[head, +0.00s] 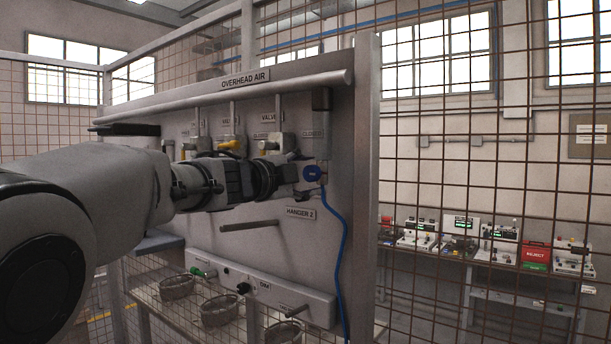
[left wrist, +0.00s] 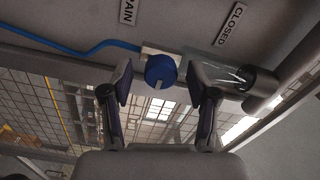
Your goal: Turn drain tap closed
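The drain tap is a round blue knob (head: 312,173) on the right side of the grey panel, at the end of a blue hose. It also shows in the left wrist view as a blue knob with a pale bar (left wrist: 160,72), beside a dark cylinder (left wrist: 262,88). My left gripper (head: 300,175) is close to the tap in the head view. In the left wrist view its two fingers (left wrist: 164,85) stand apart, one on each side of the knob, with gaps showing. A CLOSED label (left wrist: 231,24) is near the tap. My right gripper is not in view.
The panel carries an overhead air pipe (head: 230,97), valves with yellow handles (head: 229,146), a HANGER 2 label (head: 300,212) and a protruding bar (head: 250,225). Wire mesh fencing (head: 480,150) stands at right.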

